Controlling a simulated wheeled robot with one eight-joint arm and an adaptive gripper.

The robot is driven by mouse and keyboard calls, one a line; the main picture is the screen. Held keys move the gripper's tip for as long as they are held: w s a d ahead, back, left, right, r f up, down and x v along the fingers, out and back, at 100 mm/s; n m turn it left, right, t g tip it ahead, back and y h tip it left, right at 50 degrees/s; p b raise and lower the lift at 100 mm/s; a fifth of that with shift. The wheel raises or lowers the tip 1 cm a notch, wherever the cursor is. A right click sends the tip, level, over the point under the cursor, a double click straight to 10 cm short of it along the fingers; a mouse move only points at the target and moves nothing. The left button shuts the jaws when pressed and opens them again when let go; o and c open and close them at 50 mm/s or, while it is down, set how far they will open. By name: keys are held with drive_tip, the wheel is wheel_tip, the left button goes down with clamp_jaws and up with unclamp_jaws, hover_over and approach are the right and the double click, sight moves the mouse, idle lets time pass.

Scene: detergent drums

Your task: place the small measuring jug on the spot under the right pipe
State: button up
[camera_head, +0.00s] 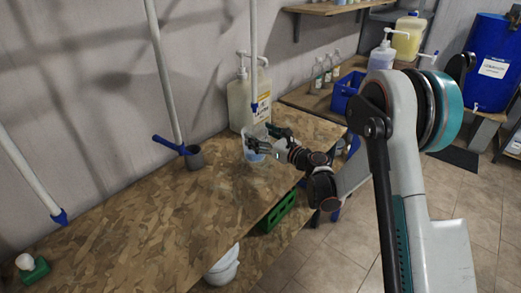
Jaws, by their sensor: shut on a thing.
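The small measuring jug (254,156) looks clear with a bluish lower part. It is at the right part of the wooden worktop, below the right pipe (254,60) with its blue tip. My gripper (264,142) is shut on the jug from the right side and hides part of it. I cannot tell whether the jug's base touches the worktop. The spot under the right pipe is not distinguishable behind the jug and gripper.
A large pump jug (240,103) stands close behind my gripper. A left pipe (30,170) hangs over the worktop (150,220), whose middle is clear. A green-based item (35,272) is at front left.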

drive_tip(key=b, duration=0.2)
hover_over(261, 159)
drive_tip(key=w, duration=0.1)
drive_tip(key=shift+w+a+f, duration=0.1)
drive_tip(key=shift+f, duration=2.2)
drive_tip(key=shift+r, duration=0.1)
drive_tip(key=o, duration=1.6)
